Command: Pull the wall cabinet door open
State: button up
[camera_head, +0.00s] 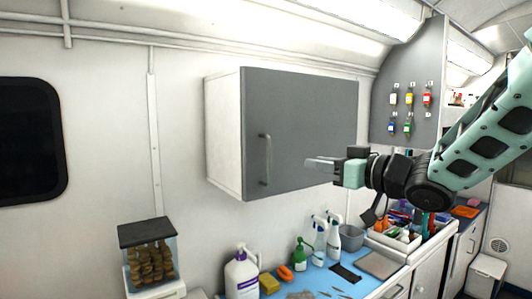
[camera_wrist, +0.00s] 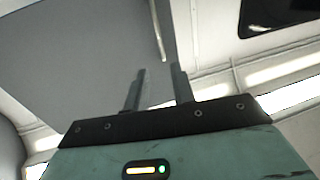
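The wall cabinet has a white side (camera_head: 224,135) and a flat grey door (camera_head: 310,105), which looks closed. A light vertical bar handle (camera_head: 266,158) is on the left part of the door. My gripper (camera_head: 308,163) is in front of the door, right of the handle in the head view, and apart from it. In the wrist view its two fingers (camera_wrist: 159,72) stand apart with nothing between them. The handle (camera_wrist: 158,32) shows beyond the fingertips there, against the grey door (camera_wrist: 85,50).
Below, a blue counter (camera_head: 325,276) holds a purple-capped jug (camera_head: 241,274), spray bottles (camera_head: 320,240) and a grey bucket (camera_head: 350,238). A treat jar (camera_head: 150,262) stands at lower left. The space before the door's left side is clear.

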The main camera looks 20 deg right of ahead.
jog(key=p, duration=0.5)
send_over(269, 185)
jog(key=shift+w+d, duration=0.1)
jog(key=shift+w, duration=0.15)
grip_shut()
